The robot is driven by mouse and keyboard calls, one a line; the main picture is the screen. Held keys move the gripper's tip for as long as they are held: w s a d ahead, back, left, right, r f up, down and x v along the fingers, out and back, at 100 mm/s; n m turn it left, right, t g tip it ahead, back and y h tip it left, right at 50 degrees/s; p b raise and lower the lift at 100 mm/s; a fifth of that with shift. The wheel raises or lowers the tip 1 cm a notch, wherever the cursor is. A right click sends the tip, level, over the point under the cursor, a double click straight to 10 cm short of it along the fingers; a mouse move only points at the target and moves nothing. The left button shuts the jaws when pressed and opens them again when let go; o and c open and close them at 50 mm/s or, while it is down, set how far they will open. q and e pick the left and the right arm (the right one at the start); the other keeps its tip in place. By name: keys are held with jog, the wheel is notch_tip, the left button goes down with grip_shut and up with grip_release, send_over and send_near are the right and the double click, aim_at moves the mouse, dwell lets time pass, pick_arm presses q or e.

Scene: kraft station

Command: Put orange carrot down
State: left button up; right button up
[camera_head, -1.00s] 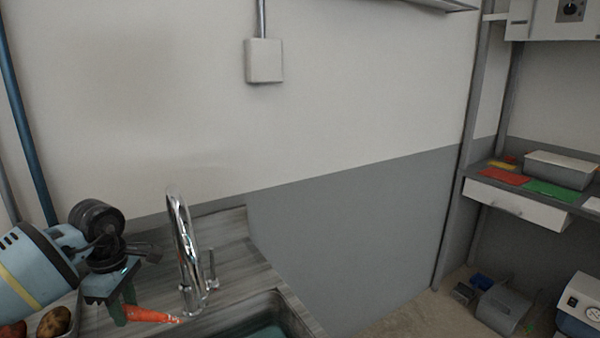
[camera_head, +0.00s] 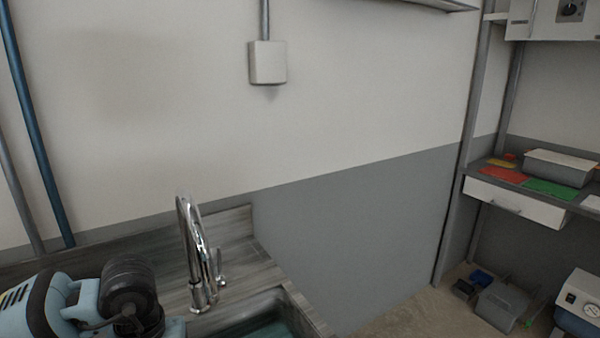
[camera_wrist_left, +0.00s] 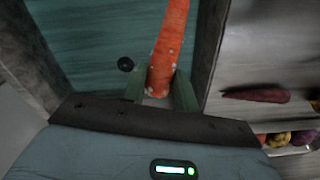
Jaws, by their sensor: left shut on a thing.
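The orange carrot (camera_wrist_left: 169,45) shows in the left wrist view, pointing away from my left gripper (camera_wrist_left: 160,90). The gripper's two green fingers are shut on its near end. Behind the carrot is the teal sink basin (camera_wrist_left: 90,35) with a dark round drain. I cannot tell how high the carrot is above the basin floor. In the head view my left arm is at the bottom left; its fingertips and the carrot are below the frame. My right gripper is in neither view.
A chrome faucet (camera_head: 196,260) stands behind the sink, close to my left arm. On the wooden counter (camera_wrist_left: 245,50) lie a dark red vegetable (camera_wrist_left: 256,95) and a group of roundish vegetables (camera_wrist_left: 303,139). A wall and a shelf unit (camera_head: 515,208) stand farther off.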

pick_arm(q)
jog(key=s+m, duration=0.1)
jog(key=s+d+m, duration=0.1)
jog(key=s+m, duration=0.1)
jog(key=shift+s+d+f, duration=0.15)
jog(key=shift+s+d, duration=0.2)
jog(key=shift+s, duration=0.05)
